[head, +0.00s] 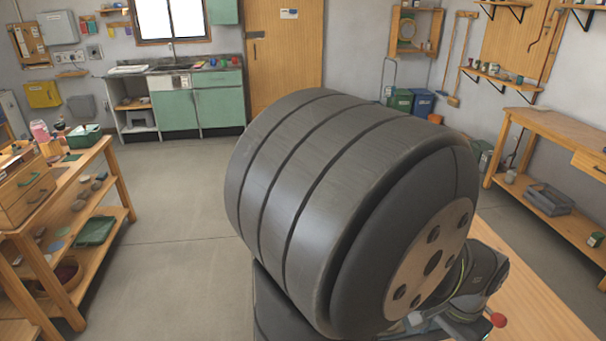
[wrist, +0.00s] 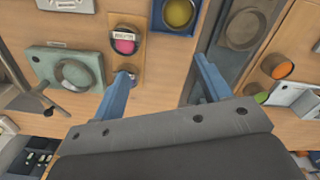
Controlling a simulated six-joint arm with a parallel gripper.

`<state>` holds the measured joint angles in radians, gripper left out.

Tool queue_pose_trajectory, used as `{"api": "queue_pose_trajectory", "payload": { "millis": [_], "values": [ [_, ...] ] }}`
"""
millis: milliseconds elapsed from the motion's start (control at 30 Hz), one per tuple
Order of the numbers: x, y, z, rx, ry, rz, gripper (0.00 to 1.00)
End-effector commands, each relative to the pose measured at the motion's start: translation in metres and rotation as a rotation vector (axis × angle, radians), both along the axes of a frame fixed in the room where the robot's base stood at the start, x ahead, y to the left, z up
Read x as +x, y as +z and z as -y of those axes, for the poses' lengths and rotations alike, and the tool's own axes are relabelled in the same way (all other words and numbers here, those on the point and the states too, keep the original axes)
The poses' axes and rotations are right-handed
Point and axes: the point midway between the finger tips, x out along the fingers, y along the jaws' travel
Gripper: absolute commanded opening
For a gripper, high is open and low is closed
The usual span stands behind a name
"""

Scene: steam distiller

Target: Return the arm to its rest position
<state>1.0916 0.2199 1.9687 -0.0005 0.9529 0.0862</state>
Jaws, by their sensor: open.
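My gripper (wrist: 162,65) shows in the wrist view with its two blue fingers spread wide apart. Nothing is between the fingers, only wooden surface behind them. In the head view a large dark ribbed part of my own arm fills the middle and hides much of the wooden table (head: 545,300). My gripper cannot be made out in the head view.
The wrist view shows a pale green block with a round ring (wrist: 72,74), a pink-topped round piece (wrist: 124,44), a yellow disc in a blue frame (wrist: 178,13) and an orange round piece (wrist: 281,70). A wooden shelf unit (head: 118,215) stands left; floor between is clear.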

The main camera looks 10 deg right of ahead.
Motion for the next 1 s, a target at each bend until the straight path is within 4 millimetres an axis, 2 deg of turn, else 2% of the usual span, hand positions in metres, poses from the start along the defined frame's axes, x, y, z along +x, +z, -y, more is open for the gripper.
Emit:
{"api": "queue_pose_trajectory", "payload": {
  "millis": [33, 267, 433, 633, 1000],
  "values": [
    [0.011, 0.0, 0.001, 0.0, 0.005, 0.0, 0.7],
    [0.054, 0.003, 0.005, 0.001, 0.005, 0.0, 0.7],
    [0.073, -0.012, -0.004, 0.002, 0.004, -0.001, 0.7],
    [0.085, -0.019, -0.007, 0.001, 0.002, 0.0, 0.7],
    [0.086, -0.02, -0.007, 0.0, 0.0, 0.0, 0.7]
  ]
}}
